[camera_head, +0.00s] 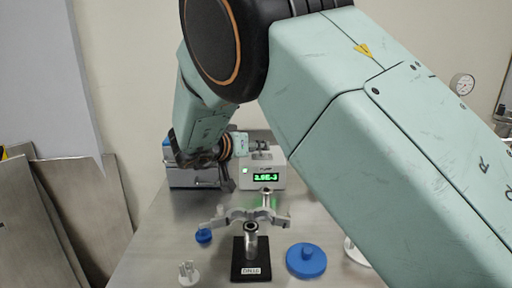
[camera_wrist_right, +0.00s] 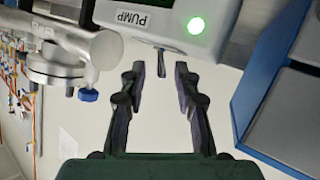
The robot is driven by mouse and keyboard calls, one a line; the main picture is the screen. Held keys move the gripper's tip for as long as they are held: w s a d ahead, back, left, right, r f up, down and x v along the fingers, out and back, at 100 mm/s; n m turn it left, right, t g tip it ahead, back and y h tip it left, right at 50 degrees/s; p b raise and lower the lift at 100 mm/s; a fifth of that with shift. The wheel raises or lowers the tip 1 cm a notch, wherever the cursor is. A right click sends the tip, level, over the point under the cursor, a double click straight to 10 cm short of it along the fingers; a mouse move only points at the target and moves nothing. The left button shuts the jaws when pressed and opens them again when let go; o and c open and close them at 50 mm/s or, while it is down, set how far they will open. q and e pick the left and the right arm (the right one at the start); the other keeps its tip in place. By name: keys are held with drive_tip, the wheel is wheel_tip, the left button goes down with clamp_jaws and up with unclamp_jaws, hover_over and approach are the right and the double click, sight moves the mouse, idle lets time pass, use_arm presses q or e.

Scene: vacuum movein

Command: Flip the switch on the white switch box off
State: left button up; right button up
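The white switch box (camera_head: 262,184) stands at the back of the bench, with a lit green display (camera_head: 266,177) and a lit green light. The right wrist view shows its underside-up "PUMP" label (camera_wrist_right: 131,18) and the green light (camera_wrist_right: 196,26). A small dark switch lever (camera_wrist_right: 161,62) sticks out from the box's face. My right gripper (camera_wrist_right: 160,72) is open, with one fingertip on each side of the lever, apparently not touching it. My left gripper is not in view.
A blue-and-grey box (camera_head: 192,178) stands left of the switch box. A metal pipe fitting with a clamp (camera_head: 250,216) stands on a black base (camera_head: 251,262) in front. A blue knobbed disc (camera_head: 306,261), a small blue part (camera_head: 204,236) and a white part (camera_head: 188,273) lie nearby.

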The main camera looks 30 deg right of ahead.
drive_tip(key=shift+f, duration=0.1)
drive_tip(key=shift+c, duration=0.8)
drive_tip(key=shift+w+d+f, duration=0.15)
drive_tip(key=shift+w, duration=0.05)
drive_tip(key=c, duration=0.3)
clamp_jaws()
